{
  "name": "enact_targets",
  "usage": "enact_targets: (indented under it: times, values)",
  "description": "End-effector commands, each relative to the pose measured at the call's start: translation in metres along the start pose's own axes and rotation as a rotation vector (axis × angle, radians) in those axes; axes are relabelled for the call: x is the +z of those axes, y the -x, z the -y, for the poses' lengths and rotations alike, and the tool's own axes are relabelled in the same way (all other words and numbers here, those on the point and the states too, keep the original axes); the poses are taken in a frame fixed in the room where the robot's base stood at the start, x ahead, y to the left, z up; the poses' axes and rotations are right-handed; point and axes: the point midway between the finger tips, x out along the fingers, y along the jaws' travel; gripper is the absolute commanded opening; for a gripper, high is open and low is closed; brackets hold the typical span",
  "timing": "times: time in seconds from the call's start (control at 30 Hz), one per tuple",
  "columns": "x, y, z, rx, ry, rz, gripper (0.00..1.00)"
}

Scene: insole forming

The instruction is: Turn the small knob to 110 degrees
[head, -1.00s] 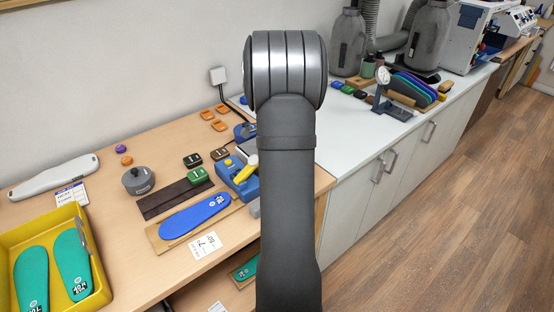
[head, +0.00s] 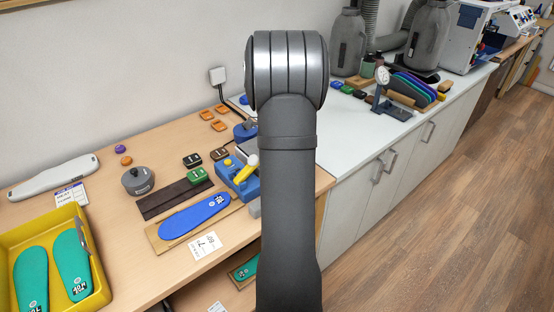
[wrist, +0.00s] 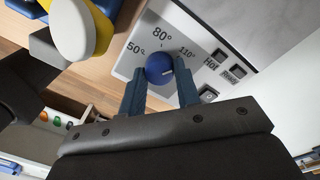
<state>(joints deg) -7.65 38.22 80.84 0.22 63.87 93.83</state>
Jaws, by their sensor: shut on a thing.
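In the wrist view a small round blue knob (wrist: 158,68) sits on a pale panel (wrist: 222,22) marked 50°, 80° and 110°. A light mark shows on the knob's right side, roughly toward the 110° label. My gripper (wrist: 160,84) is shut on the knob, with one dark blue finger on each side of it. In the head view my own arm hides the knob and my gripper.
A blue device (head: 240,178) with a yellow, pale-ended handle (head: 246,170) stands close left of my arm; the handle also shows in the wrist view (wrist: 103,32). A blue insole (head: 194,216) lies on a board. A yellow tray (head: 92,262) holds green insoles.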

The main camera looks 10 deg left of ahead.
Motion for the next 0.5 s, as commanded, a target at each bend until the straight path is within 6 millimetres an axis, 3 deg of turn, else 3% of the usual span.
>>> enact_targets:
  times: [0.27, 0.3, 0.4, 0.5]
  values:
    - [-0.0003, 0.0005, 0.0002, -0.001, 0.000, 0.000, 0.07]
    - [-0.0003, 0.0005, 0.0002, -0.001, 0.000, 0.000, 0.32]
    - [-0.0002, 0.0004, 0.0002, -0.001, 0.000, 0.000, 0.51]
    - [-0.0002, 0.0003, 0.0001, -0.001, 0.001, 0.000, 0.52]
